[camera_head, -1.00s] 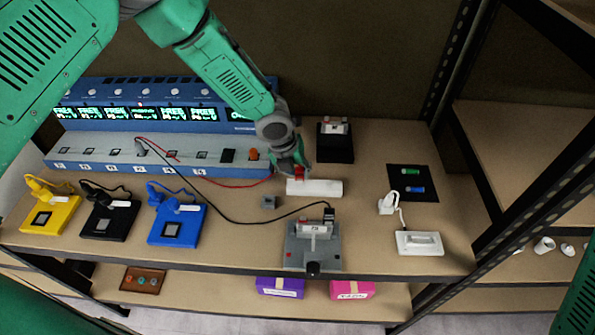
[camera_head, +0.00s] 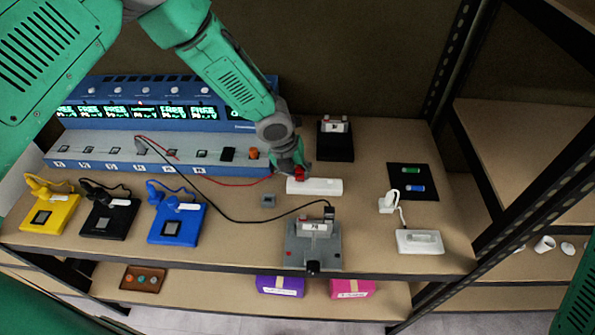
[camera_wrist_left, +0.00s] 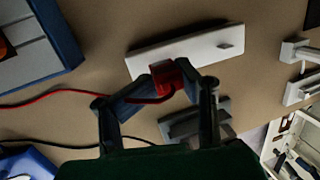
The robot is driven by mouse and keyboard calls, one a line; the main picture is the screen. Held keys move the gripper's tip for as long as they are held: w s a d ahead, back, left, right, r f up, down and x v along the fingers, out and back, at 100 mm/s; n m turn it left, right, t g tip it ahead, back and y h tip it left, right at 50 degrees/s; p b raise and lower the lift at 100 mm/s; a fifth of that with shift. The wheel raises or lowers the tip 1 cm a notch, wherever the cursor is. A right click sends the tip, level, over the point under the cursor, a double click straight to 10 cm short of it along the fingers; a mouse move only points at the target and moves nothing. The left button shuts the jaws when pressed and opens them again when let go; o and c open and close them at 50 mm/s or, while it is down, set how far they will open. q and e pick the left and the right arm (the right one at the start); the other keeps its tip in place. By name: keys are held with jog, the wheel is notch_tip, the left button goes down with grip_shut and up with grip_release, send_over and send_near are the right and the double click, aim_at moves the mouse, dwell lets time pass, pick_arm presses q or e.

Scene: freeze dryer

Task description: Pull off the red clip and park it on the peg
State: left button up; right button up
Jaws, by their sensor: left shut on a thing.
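The red clip (camera_head: 300,172) is between the fingers of my left gripper (camera_head: 297,170), at the left end of a white bar (camera_head: 322,187). In the left wrist view the red clip (camera_wrist_left: 164,78) sits between the closed fingertips of the gripper (camera_wrist_left: 175,82). It overlaps the near left edge of the white bar (camera_wrist_left: 195,48); I cannot tell whether they touch. A small raised peg (camera_wrist_left: 226,44) shows near the bar's right end. A red wire (camera_head: 225,183) runs from the blue machine toward the clip. My right gripper is out of view.
The blue machine (camera_head: 110,150) stands at the back left. A grey fixture (camera_head: 300,250) with a black lead (camera_head: 250,221) is in front of the bar. A small grey block (camera_head: 268,200) lies to the bar's left. A black stand (camera_head: 335,148) is behind it.

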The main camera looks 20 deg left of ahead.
pick_arm(q)
jog(key=shift+f+b, duration=0.45)
jog(key=shift+f, duration=0.3)
jog(key=o, duration=1.4)
jog(key=shift+r, duration=0.25)
jog(key=v, duration=1.1)
jog(key=shift+a+r, duration=0.1)
jog(key=shift+r, duration=0.1)
jog(key=shift+s, duration=0.1)
